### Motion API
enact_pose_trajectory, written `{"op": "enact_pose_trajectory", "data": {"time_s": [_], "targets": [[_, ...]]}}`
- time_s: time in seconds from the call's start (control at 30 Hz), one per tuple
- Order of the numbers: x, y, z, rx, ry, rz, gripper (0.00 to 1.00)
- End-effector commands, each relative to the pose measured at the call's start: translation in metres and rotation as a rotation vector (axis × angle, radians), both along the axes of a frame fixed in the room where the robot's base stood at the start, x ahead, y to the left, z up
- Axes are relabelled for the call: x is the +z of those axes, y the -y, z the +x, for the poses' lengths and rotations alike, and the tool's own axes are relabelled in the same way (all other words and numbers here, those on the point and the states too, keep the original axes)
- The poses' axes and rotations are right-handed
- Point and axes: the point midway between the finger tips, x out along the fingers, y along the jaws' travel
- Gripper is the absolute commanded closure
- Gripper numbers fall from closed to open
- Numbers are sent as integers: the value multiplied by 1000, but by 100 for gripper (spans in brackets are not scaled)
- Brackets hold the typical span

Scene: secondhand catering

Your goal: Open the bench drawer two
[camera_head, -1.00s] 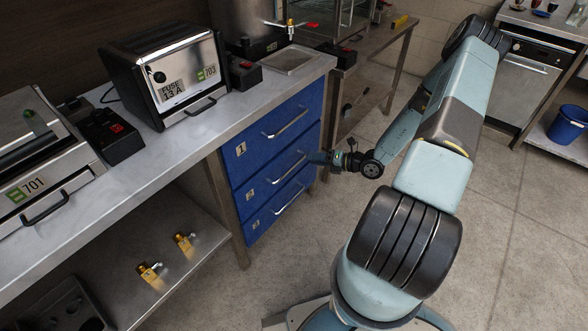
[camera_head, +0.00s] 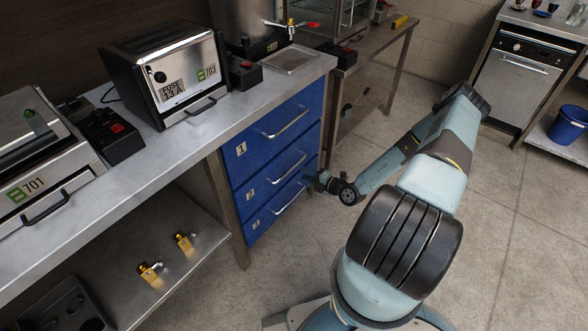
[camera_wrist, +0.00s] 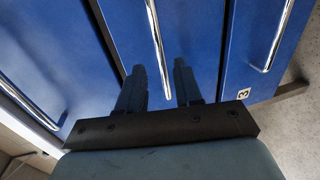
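The bench has a stack of blue drawers with metal bar handles. Drawer two (camera_head: 262,184), labelled 2, is the middle one and looks shut. Its handle (camera_head: 278,168) also shows in the wrist view (camera_wrist: 156,45), running down between my fingertips. My gripper (camera_wrist: 160,72) is open, its two dark fingers apart, one on each side of the handle's line. I cannot tell whether they touch it. In the head view my gripper (camera_head: 322,178) is at the right edge of the drawer stack, partly hidden by its own wrist.
Drawer one (camera_head: 280,130) is above and drawer three (camera_head: 277,212) below, both shut. A steel table (camera_head: 385,60) stands to the right of the bench. The floor (camera_head: 500,200) to the right of my arm is clear. A blue bucket (camera_head: 568,126) stands at the far right.

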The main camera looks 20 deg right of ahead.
Motion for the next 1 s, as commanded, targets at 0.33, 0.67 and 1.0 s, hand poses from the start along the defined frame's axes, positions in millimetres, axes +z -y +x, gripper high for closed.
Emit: {"op": "enact_pose_trajectory", "data": {"time_s": [0.33, 0.67, 1.0], "targets": [[-12, -35, 47, 2, 1, 0, 65], [-17, -50, 68, 1, 1, -1, 65], [-17, -50, 69, 1, 0, -1, 70]]}}
